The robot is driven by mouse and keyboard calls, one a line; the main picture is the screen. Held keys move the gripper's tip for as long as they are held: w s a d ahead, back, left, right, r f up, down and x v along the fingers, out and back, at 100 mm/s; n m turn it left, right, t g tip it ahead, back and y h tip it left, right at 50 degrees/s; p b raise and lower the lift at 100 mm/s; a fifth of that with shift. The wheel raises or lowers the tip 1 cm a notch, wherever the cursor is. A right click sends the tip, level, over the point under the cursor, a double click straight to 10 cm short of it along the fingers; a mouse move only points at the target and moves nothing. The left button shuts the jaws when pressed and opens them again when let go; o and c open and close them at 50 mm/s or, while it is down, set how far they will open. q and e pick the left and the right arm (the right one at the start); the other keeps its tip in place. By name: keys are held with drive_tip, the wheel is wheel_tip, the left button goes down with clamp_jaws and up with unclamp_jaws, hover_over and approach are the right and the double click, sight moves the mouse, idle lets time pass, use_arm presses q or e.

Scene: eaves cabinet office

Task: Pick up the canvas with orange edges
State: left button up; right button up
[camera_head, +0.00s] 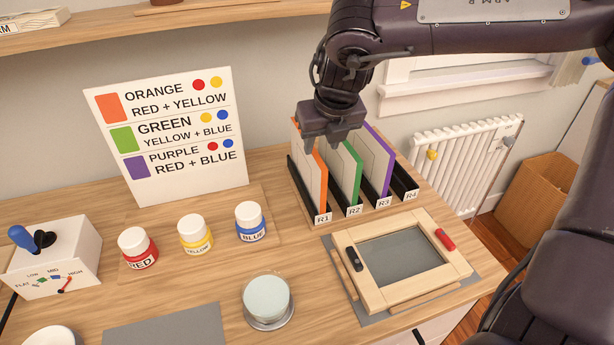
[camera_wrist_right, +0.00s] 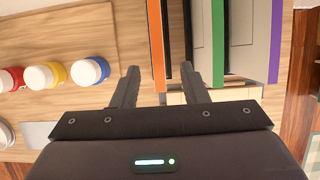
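The canvas with orange edges (camera_head: 312,175) stands upright in rack slot R1. In the right wrist view its orange edge (camera_wrist_right: 156,45) shows between my two fingers. My right gripper (camera_head: 330,140) is over the top of this canvas, pointing down. In the right wrist view the right gripper (camera_wrist_right: 158,72) is open, with one finger on each side of the orange edge and gaps visible. The green-edged canvas (camera_head: 346,172) and the purple-edged canvas (camera_head: 377,160) stand to its right. The gripper hides part of the orange canvas's top. My left gripper is not in view.
A framed screen (camera_head: 378,297) lies in front. Red (camera_head: 138,248), yellow (camera_head: 195,234) and blue (camera_head: 250,222) jars stand left. A colour chart (camera_head: 170,140) leans on the wall.

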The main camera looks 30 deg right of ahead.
sight(317, 156)
drive_tip(key=x, duration=0.3)
drive_tip(key=shift+f+p, duration=0.2)
drive_tip(key=shift+p, duration=0.1)
drive_tip(key=shift+w+p+x, duration=0.1)
drive_tip(key=shift+p+x, duration=0.1)
drive_tip(key=shift+x, duration=1)
drive_tip(key=shift+w+p+x, duration=0.15)
drive_tip(key=shift+p+x, duration=0.05)
drive_tip(key=shift+x, duration=1)
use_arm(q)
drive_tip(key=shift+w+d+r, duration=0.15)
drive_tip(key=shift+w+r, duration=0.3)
use_arm(e)
drive_tip(key=shift+a+r, duration=0.1)
drive_tip(key=shift+r, duration=0.05)
drive_tip(key=shift+c, duration=0.3)
clamp_jaws()
